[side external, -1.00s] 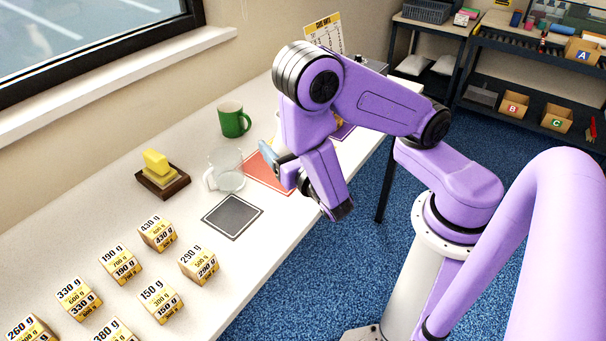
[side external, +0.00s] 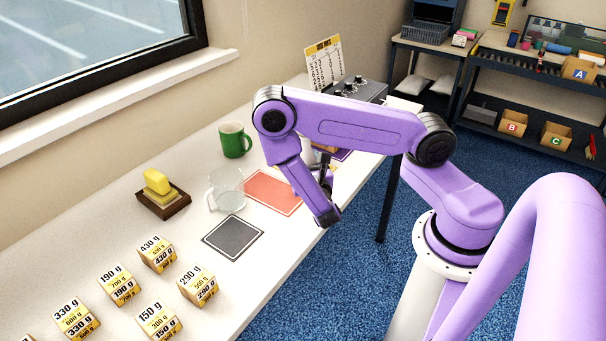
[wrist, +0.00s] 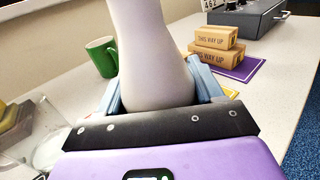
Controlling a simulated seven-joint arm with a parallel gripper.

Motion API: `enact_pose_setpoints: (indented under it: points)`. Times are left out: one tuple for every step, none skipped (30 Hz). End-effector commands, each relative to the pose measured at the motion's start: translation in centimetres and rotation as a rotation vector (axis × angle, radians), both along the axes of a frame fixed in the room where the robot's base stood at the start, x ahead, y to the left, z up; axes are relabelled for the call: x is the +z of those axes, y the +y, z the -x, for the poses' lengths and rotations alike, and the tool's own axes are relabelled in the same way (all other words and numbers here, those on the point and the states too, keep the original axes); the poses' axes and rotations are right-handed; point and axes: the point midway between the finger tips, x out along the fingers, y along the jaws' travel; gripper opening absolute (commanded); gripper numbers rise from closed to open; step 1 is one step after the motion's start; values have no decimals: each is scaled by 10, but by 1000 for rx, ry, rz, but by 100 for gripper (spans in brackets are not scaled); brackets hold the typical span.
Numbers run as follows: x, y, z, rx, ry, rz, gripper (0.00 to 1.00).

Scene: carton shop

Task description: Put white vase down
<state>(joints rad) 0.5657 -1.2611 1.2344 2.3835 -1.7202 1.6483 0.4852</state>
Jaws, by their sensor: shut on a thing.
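The white vase (wrist: 150,50) stands neck up in the wrist view, between the blue-grey fingers of my gripper (wrist: 155,88). My gripper is shut on its wide lower body. The vase's base is hidden behind the gripper, so I cannot tell whether it touches the table. In the side external view my arm covers most of the vase; a pale sliver (side external: 308,150) shows behind the arm, beyond the red mat (side external: 272,190). A yellow mat (wrist: 231,93) shows just right of the vase in the wrist view, and a purple mat (wrist: 240,70) lies farther back.
Stacked cartons (wrist: 215,48) sit on the purple mat, near a grey control box (side external: 358,89). A green mug (side external: 234,140) and a clear glass mug (side external: 226,190) stand left of the red mat. The dark grey mat (side external: 233,237) is empty. Several weight-marked cubes (side external: 198,284) occupy the near table.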

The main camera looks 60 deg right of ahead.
Motion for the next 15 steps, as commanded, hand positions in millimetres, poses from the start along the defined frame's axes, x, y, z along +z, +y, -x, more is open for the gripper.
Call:
enact_pose_setpoints:
  points:
    - [-2, 0, 0, 0, 0, 1, 28]
    - [-4, 0, 0, 0, 0, 1, 28]
    - [-7, 0, 0, 0, 1, 2, 28]
    - [-10, 0, 0, 0, 0, 1, 28]
    - [-13, 0, 1, 1, 1, 2, 28]
    - [-18, 0, 0, 1, 1, 2, 28]
    - [-22, 0, 0, 1, 1, 2, 28]
    - [-25, 0, 0, 1, 1, 2, 28]
    - [-29, 0, 0, 1, 0, 1, 28]
    - [-32, 0, 0, 1, 0, 1, 28]
    - [-34, 0, 0, 1, 0, 1, 28]
    - [-36, 0, 0, 1, -1, 1, 28]
    - [-37, 0, 0, 1, -1, 1, 28]
    - [-37, 0, 0, 1, -1, 0, 28]
    - [-37, 0, 0, 1, -1, 0, 28]
